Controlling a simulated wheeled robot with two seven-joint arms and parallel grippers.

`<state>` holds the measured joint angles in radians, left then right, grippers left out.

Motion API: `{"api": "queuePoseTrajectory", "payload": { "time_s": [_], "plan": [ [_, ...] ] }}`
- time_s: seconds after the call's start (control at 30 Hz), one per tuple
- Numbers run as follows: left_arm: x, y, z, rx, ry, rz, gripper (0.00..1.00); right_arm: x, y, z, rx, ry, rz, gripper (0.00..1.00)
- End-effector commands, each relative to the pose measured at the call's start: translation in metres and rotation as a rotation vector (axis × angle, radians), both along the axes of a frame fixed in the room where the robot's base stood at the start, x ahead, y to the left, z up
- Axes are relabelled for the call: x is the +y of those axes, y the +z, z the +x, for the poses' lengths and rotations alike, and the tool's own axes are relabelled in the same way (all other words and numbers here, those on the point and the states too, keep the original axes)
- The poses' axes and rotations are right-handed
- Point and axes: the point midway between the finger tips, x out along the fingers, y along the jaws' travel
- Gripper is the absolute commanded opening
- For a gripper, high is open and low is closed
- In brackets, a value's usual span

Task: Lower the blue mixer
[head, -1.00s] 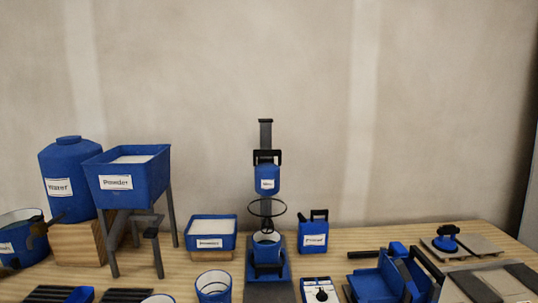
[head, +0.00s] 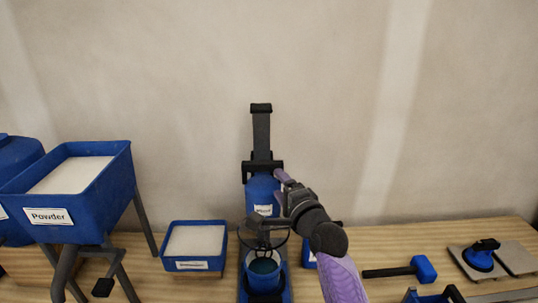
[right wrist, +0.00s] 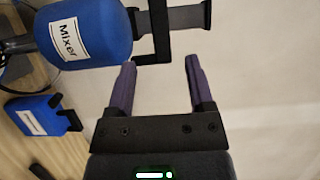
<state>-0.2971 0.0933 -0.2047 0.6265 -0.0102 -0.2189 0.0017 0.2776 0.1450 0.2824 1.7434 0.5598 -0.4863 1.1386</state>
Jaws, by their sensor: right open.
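The blue mixer (head: 262,188) hangs on a dark upright stand (head: 261,130), with a black bracket handle (head: 247,168) around its top. Its wire whisk (head: 264,240) hangs over a blue bucket (head: 263,275) holding something greenish. In the right wrist view the mixer (right wrist: 85,30) fills the upper left, its label readable, and the handle (right wrist: 152,58) lies just ahead of the fingertips. My right gripper (head: 281,182) is at the right side of the mixer's top. Its purple fingers (right wrist: 161,62) are spread with nothing between them. My left gripper is out of view.
A powder hopper (head: 130,180) on legs stands at left, and a blue tray of white powder (head: 225,240) left of the stand.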

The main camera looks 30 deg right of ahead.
Motion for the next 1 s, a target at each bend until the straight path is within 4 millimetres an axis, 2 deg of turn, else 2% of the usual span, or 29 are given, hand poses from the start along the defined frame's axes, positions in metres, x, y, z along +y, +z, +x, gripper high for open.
{"api": "queuePoseTrajectory", "payload": {
  "time_s": [0.07, 0.3, 0.43, 0.6, 0.87, 1.0],
  "plan": [
    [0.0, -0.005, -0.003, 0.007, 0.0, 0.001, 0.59, -0.001, 0.0, 0.01, -0.005, 0.0, 0.005, 0.68],
    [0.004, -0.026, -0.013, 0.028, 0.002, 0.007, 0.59, -0.004, -0.005, 0.063, -0.001, 0.0, 0.001, 0.68],
    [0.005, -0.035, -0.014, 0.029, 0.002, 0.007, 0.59, -0.005, -0.005, 0.083, 0.001, 0.0, 0.001, 0.68],
    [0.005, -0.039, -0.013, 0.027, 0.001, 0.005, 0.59, -0.006, -0.003, 0.096, 0.001, 0.0, -0.001, 0.68],
    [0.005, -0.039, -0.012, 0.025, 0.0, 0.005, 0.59, -0.006, -0.001, 0.097, 0.001, 0.0, -0.001, 0.68],
    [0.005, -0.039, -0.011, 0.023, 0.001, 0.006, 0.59, -0.005, -0.001, 0.097, 0.001, 0.0, -0.001, 0.4]
  ]
}}
